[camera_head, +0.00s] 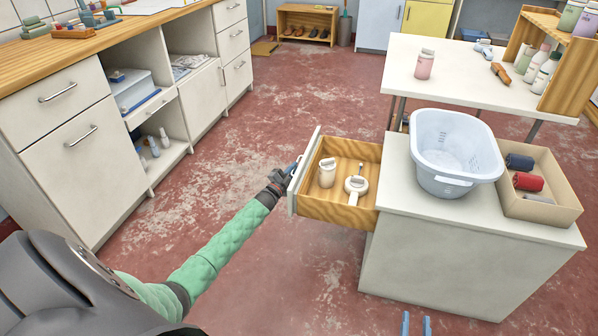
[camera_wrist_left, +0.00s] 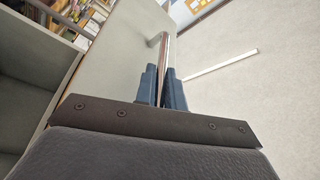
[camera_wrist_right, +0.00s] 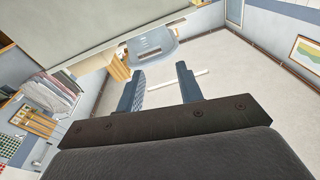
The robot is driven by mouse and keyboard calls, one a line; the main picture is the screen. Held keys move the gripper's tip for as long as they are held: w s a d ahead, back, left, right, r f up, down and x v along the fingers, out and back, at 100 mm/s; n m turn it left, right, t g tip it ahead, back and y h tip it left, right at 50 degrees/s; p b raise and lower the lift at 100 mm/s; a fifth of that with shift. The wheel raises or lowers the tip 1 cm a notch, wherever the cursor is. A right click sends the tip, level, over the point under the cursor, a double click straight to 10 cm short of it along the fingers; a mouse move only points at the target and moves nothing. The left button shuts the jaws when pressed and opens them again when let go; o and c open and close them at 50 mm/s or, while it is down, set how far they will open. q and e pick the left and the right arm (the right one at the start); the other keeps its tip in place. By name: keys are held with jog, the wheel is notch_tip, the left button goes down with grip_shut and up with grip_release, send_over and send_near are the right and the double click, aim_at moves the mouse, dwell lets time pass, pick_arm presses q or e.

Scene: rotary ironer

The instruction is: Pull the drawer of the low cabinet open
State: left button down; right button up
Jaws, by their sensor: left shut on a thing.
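The low cabinet (camera_head: 460,255) stands at the right in the head view, with a pale top. Its drawer (camera_head: 345,213) is pulled out to the left, showing a wooden inside. A white jar-like item (camera_head: 327,172) and a white round item with a handle (camera_head: 356,186) lie in the drawer. My left gripper (camera_head: 292,170) is at the drawer front. In the left wrist view its blue fingers (camera_wrist_left: 163,88) are shut on the metal bar handle (camera_wrist_left: 164,55). My right gripper (camera_wrist_right: 160,88) is open and empty; its blue fingertips (camera_head: 416,322) show at the head view's bottom edge.
A basin (camera_head: 455,150) and an open box (camera_head: 540,195) with rolls stand on the cabinet. A white table (camera_head: 450,75) with bottles is behind it. Counter units (camera_head: 90,150) line the left. The red floor (camera_head: 230,130) between is clear.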

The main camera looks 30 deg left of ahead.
pick_arm(q)
jog(key=shift+f, duration=0.1)
pick_arm(e)
jog(key=shift+w+r, duration=0.15)
pick_arm(q)
jog(key=c, duration=1.5)
grip_release()
